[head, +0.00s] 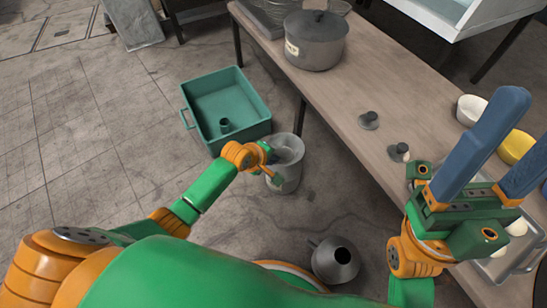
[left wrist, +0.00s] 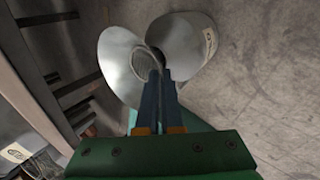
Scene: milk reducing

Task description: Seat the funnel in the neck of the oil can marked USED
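In the left wrist view, a shiny flared metal piece, apparently the funnel (left wrist: 117,62), lies at my left gripper's fingertips. A round mesh shows at its edge. A metal vessel with a pale label (left wrist: 187,42) is close beside or behind it; the label is too small to read. My left gripper (left wrist: 160,78) has its blue fingers together at the funnel's edge. In the head view, my left gripper (head: 270,165) is beside the grey metal vessel (head: 291,177), hiding part of it; seating cannot be judged. My right gripper (head: 527,120) is open and empty, fingers wide apart.
A teal tub (head: 258,128) stands on the floor behind my left gripper. A grey spouted can (head: 335,262) stands nearer. The long bench (head: 385,85) holds a lidded pot (head: 315,45), small dark pieces (head: 369,120), bowls and a tray (head: 500,268). Floor at left is clear.

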